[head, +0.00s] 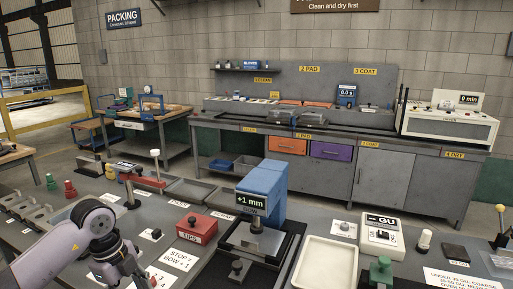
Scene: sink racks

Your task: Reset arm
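My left arm comes in from the lower left of the head view. Its dark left gripper (128,274) is low over the front of the near bench, beside a white card with printed figures. The fingertips are small, dark and partly cut off by the lower edge, so I cannot tell whether they are open or shut, or whether they hold anything. My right gripper is not in view.
The near grey bench holds a red box (194,229), a blue press (262,195) reading "+1 mm", a cream tray (318,265), a white "GU" meter (381,231) and a green-knobbed piece (381,270). A long grey workbench (384,178) stands behind, across an open floor.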

